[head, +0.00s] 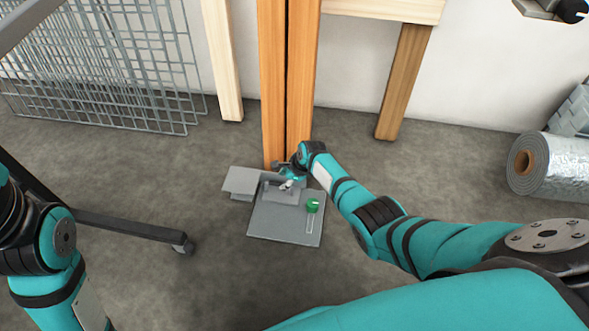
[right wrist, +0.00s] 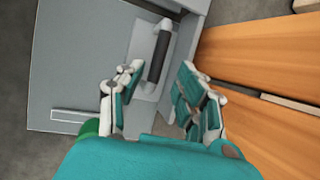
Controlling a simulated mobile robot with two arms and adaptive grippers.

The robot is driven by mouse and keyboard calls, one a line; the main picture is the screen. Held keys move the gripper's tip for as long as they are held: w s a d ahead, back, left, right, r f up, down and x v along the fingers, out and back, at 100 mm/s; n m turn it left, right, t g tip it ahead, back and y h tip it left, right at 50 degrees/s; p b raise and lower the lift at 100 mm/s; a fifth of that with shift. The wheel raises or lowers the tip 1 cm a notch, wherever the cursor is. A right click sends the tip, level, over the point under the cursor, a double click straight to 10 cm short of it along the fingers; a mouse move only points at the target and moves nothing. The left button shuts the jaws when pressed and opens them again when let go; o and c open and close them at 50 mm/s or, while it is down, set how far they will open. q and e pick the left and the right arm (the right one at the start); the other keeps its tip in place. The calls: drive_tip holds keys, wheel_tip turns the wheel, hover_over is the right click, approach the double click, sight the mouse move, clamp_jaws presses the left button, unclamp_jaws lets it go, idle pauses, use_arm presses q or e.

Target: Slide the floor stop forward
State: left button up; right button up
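The floor stop is a grey assembly on the floor with a flat base plate (head: 268,225). A raised grey part with a dark handle bar (right wrist: 160,55) sits at its far end, close to the foot of the wooden posts. A green knob (head: 312,206) stands at the plate's right side, beside a narrow light slot. My right gripper (head: 286,184) is low over the raised part. In the right wrist view its fingers (right wrist: 161,68) are spread apart, with the handle bar between and just beyond their tips; contact is not visible. My left gripper is out of frame; only its arm shows.
Two orange wooden posts (head: 289,80) rise right behind the stop. Wire mesh panels (head: 130,60) lean at the left, and a wrapped roll (head: 555,165) lies at the right. A dark frame leg (head: 130,226) reaches in from the left. Floor in front is clear.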

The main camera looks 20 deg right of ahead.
drive_tip(key=v, duration=1)
drive_tip(key=shift+w, duration=0.1)
